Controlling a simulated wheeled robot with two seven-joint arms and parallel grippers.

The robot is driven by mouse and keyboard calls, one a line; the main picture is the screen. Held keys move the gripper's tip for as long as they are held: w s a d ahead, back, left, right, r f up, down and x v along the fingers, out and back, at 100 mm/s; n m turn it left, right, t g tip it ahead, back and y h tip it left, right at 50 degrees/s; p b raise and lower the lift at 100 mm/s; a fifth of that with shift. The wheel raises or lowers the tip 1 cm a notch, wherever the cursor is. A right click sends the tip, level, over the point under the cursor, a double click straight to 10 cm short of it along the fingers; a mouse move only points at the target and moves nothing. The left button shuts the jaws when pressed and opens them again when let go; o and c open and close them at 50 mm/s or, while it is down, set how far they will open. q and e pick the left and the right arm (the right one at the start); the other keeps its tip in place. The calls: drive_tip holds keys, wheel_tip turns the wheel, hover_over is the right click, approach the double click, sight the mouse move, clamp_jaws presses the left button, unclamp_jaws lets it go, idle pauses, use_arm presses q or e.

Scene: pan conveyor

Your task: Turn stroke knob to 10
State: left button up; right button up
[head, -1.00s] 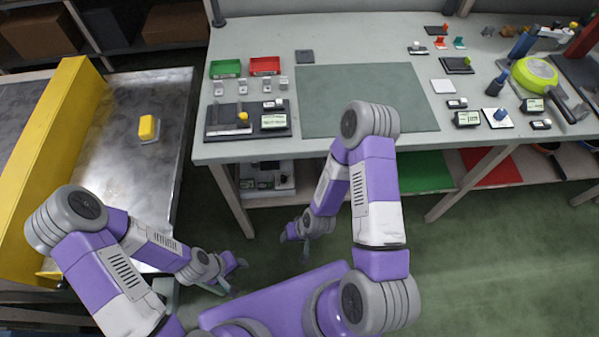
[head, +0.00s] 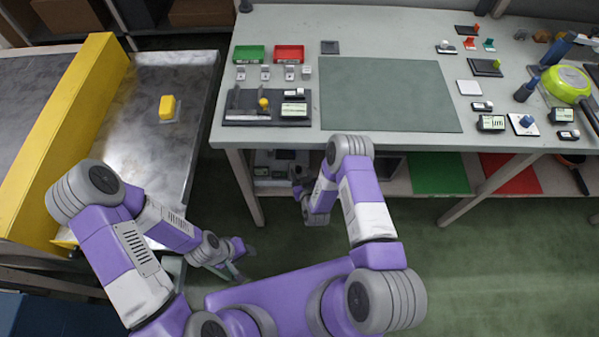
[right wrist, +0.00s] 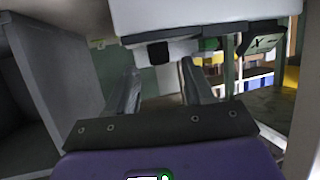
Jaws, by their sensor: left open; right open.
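No label that I can read says which control is the stroke knob. A blue knob on a white plate (head: 523,124) stands on the right part of the bench, beside small displays. A dark panel (head: 240,119) at the bench's left front carries a yellow knob (head: 263,103) and a display (head: 294,110). My right gripper (head: 297,178) is open and low at the bench's front edge, apart from both knobs. Its two spread, empty fingers show in the right wrist view (right wrist: 163,85). My left gripper (head: 243,258) is open, low beside the conveyor's near end.
The bench (head: 390,32) front edge and shelf lie close to my right arm. A flat green mat (head: 390,95) leaves the bench middle clear. The conveyor (head: 180,85) with a yellow block (head: 168,107) and yellow wall (head: 70,120) is at left.

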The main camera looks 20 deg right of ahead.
sight(299, 169)
drive_tip(key=shift+b+x, duration=0.4)
drive_tip(key=shift+x, duration=1.1)
clamp_jaws()
